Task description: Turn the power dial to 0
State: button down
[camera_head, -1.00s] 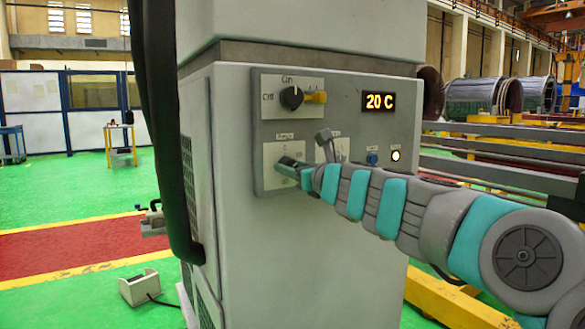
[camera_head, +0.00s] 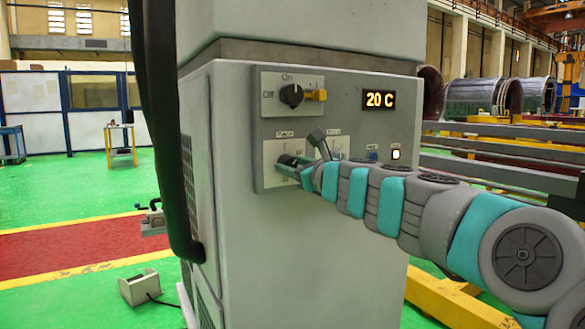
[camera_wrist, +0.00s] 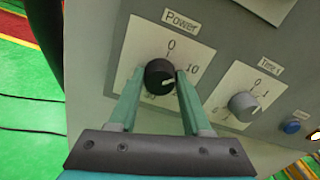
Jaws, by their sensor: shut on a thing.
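The power dial (camera_wrist: 159,77) is a round black knob on a white plate labelled "Power" in the wrist view. The plate shows 0 above the knob and 10 to its right; the lower numbers are partly hidden by my gripper. A small white mark on the knob faces the right to lower right, towards my right finger. My gripper (camera_wrist: 160,75) has one teal finger on each side of the knob and is shut on it. In the head view my gripper (camera_head: 293,168) reaches the lower left of the panel and covers part of the power plate.
The display (camera_head: 378,100) reads 20 C. A lamp (camera_head: 396,154) glows.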

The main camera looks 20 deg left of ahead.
jog(key=shift+a+f+n+b, duration=0.1)
jog(key=shift+n+b, duration=1)
jog(key=shift+n, duration=1.3)
jog(key=shift+f+n+b, duration=0.1)
jog(key=shift+n+b, duration=0.95)
jog(key=shift+n, duration=1.35)
jog(key=shift+c, duration=1.7)
grip_release()
jog(key=shift+r, duration=0.1)
jog(key=shift+s+d, duration=0.15)
jog(key=shift+d, duration=0.05)
jog(key=shift+s+d, duration=0.35)
jog(key=shift+d, duration=0.1)
jog(key=v, duration=0.6)
